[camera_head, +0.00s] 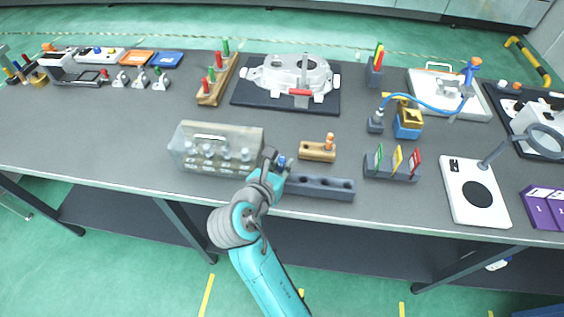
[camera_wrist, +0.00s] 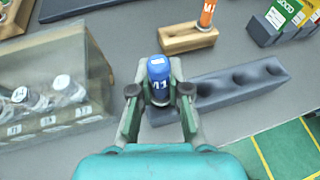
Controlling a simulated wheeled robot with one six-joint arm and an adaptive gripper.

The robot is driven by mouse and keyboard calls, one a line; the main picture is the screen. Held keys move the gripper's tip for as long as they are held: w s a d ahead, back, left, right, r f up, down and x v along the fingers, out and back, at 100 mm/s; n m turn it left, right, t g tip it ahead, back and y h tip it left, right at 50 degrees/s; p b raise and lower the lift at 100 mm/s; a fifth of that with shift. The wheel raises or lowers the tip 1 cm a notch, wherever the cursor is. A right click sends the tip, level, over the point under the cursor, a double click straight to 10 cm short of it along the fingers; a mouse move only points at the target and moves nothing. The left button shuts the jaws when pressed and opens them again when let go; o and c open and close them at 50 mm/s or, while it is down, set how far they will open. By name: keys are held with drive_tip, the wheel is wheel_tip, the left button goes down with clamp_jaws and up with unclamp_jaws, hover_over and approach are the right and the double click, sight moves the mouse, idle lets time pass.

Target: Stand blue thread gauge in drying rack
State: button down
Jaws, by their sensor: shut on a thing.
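The blue thread gauge (camera_wrist: 158,72), marked M1 on its side, is upright between the fingers of my gripper (camera_wrist: 158,98). My gripper is shut on it. In the head view the gauge's blue top (camera_head: 281,161) shows beside my gripper (camera_head: 277,166). A long dark grey block with round hollows, which looks like the drying rack (camera_wrist: 235,92), runs right from behind the gauge; in the head view the rack (camera_head: 318,190) lies at the table's front edge. The gauge is over the rack's left end. Its lower end is hidden, so I cannot tell whether it is seated.
A clear case (camera_head: 182,150) with several bottles stands close to the left. A wooden block (camera_head: 312,152) holding an orange gauge (camera_head: 329,140) is just behind the rack. A holder with coloured tags (camera_head: 392,173) stands to the right. The rack's right hollows look empty.

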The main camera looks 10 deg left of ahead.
drive_tip(key=shift+f, duration=0.9)
drive_tip(key=c, duration=1.1)
unclamp_jaws()
drive_tip(key=shift+o, duration=0.2)
drive_tip(key=v, duration=1.2)
